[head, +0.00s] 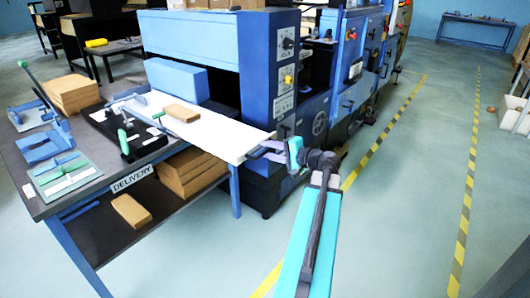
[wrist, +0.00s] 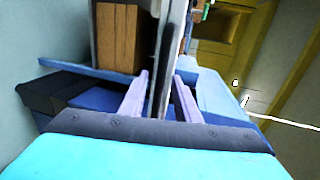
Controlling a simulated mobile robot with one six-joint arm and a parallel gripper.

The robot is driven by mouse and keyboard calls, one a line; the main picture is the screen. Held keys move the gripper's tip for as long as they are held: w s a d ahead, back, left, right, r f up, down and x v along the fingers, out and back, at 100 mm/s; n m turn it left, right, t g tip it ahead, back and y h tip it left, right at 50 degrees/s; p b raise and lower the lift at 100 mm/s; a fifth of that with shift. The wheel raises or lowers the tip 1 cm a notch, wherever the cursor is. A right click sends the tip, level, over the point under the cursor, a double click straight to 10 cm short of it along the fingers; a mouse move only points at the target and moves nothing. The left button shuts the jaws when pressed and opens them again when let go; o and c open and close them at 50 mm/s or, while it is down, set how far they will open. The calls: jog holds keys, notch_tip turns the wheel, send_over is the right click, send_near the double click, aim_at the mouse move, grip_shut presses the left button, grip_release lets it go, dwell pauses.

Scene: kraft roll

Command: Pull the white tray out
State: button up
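The white tray (head: 215,132) is a long flat board sticking out of the blue machine, over the delivery table's right end. A small brown block (head: 182,113) and a green-handled piece lie on or at its far left part. My gripper (head: 262,150) is at the tray's near right end. In the wrist view the tray shows edge-on as a thin upright strip (wrist: 166,65) between the two pale purple fingers of my gripper (wrist: 162,76). Gaps show beside the strip, so the fingers look open around the tray edge. The tray's far end is hidden in the machine.
The delivery table (head: 40,205) carries brown stacks (head: 73,93), tools and a black fixture (head: 122,135). More brown stacks (head: 188,172) sit on its lower shelf. The blue machine (head: 262,80) stands behind. Floor (head: 210,255) in front is clear.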

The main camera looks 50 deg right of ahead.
jog(key=v, duration=1.3)
jog(key=shift+s, duration=0.4)
jog(key=w+a+f+n+g+y+p, duration=0.2)
jog(key=w+a+f+g+y, duration=0.15)
jog(key=w+a+f, duration=0.6)
jog(key=w+a+f+n+g+y+p, duration=0.2)
jog(key=w+a+f+g, duration=0.3)
jog(key=a+f, duration=0.7)
jog(key=s+a+f+n+g+p, duration=0.2)
jog(key=s+a+f+n+g, duration=0.15)
jog(key=a+f, duration=0.7)
jog(key=s+a+f+n+g+p, duration=0.2)
jog(key=a+f+n+g, duration=0.3)
jog(key=a, duration=1)
jog(key=s+a+f+n+g+h+p, duration=0.1)
jog(key=s+a+f+n+g+h, duration=0.1)
jog(key=s, duration=0.4)
jog(key=s+a+f+n+g+h+p, duration=0.2)
jog(key=s+a+f+n+h, duration=0.1)
jog(key=s+a+f, duration=0.2)
jog(key=s+f, duration=0.1)
jog(key=s, duration=0.1)
jog(key=shift+s+a+n, duration=0.2)
jog(key=shift+s+n, duration=0.1)
jog(key=shift+n, duration=0.05)
